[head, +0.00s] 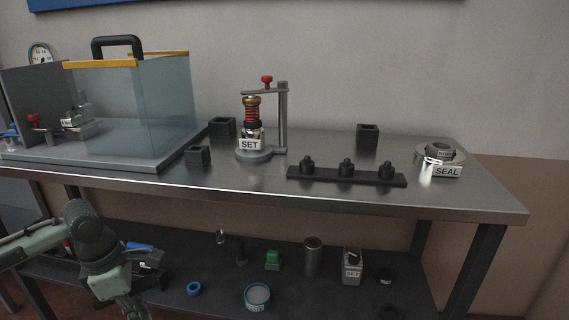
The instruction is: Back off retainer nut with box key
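A spring stack with a red coil (252,112) stands upright in a grey clamp stand (283,118) with a red knob, mid-table, behind a SET label. A retainer nut may be part of this stack, but I cannot pick it out. No box key can be told for certain; a dark rack (346,176) holding several black knobbed pieces lies right of the stand. My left gripper (136,306) is low at the left, below the tabletop edge and far from the stand; its fingertips are unclear at the bottom of the picture. My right gripper is not in view.
A clear-walled box (150,105) with a black handle fills the table's left. Black square holders (198,157) stand near the stand. A round dish labelled SEAL (428,152) sits at right. The lower shelf (215,270) holds a green tin, a cylinder and other small items.

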